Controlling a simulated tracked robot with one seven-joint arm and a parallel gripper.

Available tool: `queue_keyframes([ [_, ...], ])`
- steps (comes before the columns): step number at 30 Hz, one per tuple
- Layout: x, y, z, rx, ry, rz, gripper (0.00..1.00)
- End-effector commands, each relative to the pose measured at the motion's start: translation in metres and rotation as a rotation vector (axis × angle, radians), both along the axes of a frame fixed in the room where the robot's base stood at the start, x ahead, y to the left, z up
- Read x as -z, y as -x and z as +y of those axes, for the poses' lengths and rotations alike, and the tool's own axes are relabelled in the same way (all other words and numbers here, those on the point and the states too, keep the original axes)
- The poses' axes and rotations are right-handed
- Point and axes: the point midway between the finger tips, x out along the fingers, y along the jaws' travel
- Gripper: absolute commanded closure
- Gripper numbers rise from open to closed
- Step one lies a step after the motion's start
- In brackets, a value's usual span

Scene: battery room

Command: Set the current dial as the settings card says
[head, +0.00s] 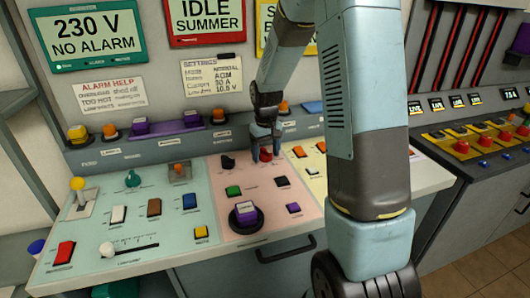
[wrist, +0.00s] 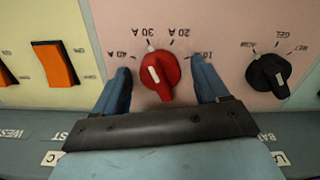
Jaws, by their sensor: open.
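The red current dial (wrist: 160,75) sits on the pink panel, with 40 A, 30 A, 20 A and 10 A printed around it. Its white-marked pointer leans to the upper left, close to 30 A. My gripper (wrist: 161,66) is open, with one blue finger on each side of the dial; I cannot tell whether they touch it. In the head view my gripper (head: 265,138) is over the same red dial (head: 266,155), which is partly hidden. The settings card (head: 212,83) hangs on the back wall; its small current line seems to read 30 A.
A black dial (wrist: 267,74) marked GEL and WET is right of the red dial in the wrist view. An orange rocker switch (wrist: 54,64) is to its left. A purple-topped round control (head: 245,215) stands nearer on the pink panel. Small buttons surround it.

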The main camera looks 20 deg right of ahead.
Motion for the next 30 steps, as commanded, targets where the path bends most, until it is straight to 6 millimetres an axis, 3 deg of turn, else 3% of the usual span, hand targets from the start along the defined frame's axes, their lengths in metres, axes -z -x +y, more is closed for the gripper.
queue_keyframes([
  [5, -0.001, 0.000, 0.000, 0.000, 0.000, 0.000, 0.26],
  [10, -0.016, 0.000, 0.000, 0.000, 0.001, -0.001, 0.26],
  [24, -0.105, -0.001, 0.000, 0.001, 0.000, -0.003, 0.26],
  [30, -0.129, -0.001, 0.000, 0.001, 0.000, -0.001, 0.26],
])
